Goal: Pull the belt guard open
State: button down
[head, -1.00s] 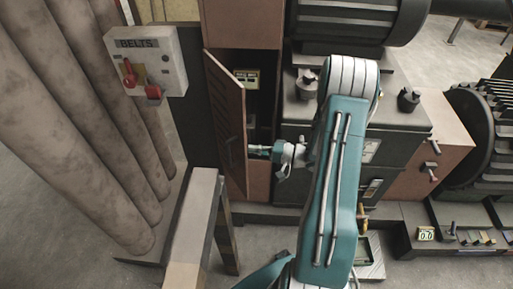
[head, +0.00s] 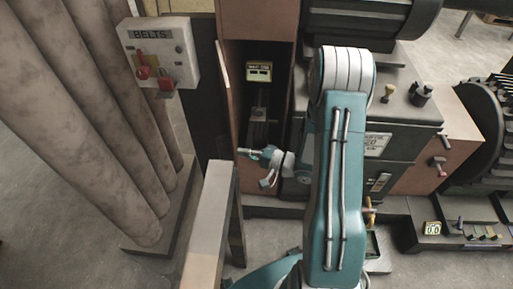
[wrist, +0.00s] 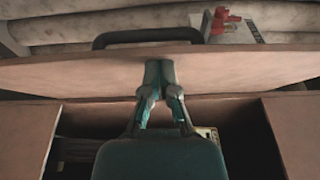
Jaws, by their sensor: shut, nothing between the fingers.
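The belt guard (head: 225,100) is a brown hinged door on a cabinet. It stands open, seen nearly edge-on in the head view. In the wrist view the guard (wrist: 70,77) spans the picture, with its black handle (wrist: 150,36) on the far face. My gripper (head: 243,152) is at the cabinet opening, beside the guard's inner side. In the wrist view my gripper (wrist: 158,66) is shut and empty, its tips at or very near the guard's inner face; contact is not certain. The handle is hidden in the head view.
The open cabinet holds a small yellow-framed sign (head: 259,71). A BELTS switch box (head: 158,52) with red switches and several thick pipes (head: 90,130) stand to the left. A beam-like stand (head: 208,225) is in front. Grey machinery (head: 390,140) fills the right.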

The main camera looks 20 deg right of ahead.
jog(key=a, duration=0.5)
jog(key=shift+w, duration=0.4)
jog(key=shift+d, duration=0.25)
jog(key=shift+s+a, duration=0.1)
jog(key=shift+a, duration=0.1)
